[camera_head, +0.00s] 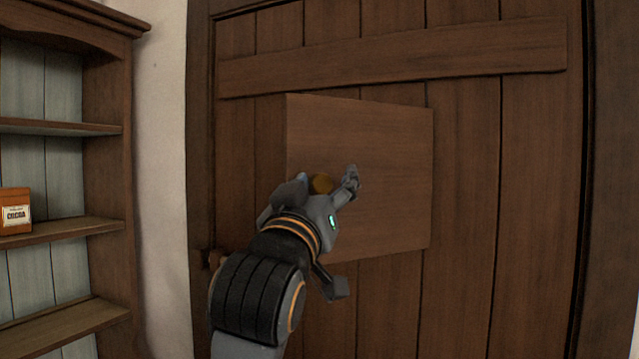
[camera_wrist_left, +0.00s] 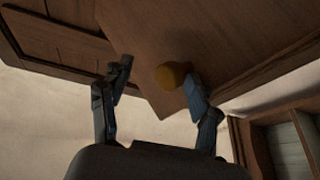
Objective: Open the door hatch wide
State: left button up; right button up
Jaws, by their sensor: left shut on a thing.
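The door hatch (camera_head: 385,150) is a square brown wooden panel on the plank door (camera_head: 465,200). It stands partly out from the door, with its left edge nearer to me. A round brass knob (camera_head: 320,183) sits near its left side; the knob also shows in the left wrist view (camera_wrist_left: 171,76). My left gripper (camera_head: 326,181) is at the knob, with one finger on each side, and is shut on it. In the wrist view the knob lies against the right finger, and a gap shows beside the left finger. The opening behind the hatch is hidden. My right gripper is out of view.
A wooden shelf unit (camera_head: 108,180) stands left of the door, with a cocoa box (camera_head: 15,211) on a shelf. A pale wall strip (camera_head: 160,200) lies between shelf and door. A cross batten (camera_head: 400,62) runs above the hatch. The space right of the hatch looks clear.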

pick_arm(q)
jog(key=shift+s+d, duration=0.15)
jog(key=shift+s, duration=0.1)
jog(key=v, duration=1.1)
jog(key=shift+s+f, duration=0.2)
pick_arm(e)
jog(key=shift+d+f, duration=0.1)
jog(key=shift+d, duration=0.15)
pick_arm(q)
jog(key=shift+a, duration=0.25)
jog(key=shift+c, duration=0.2)
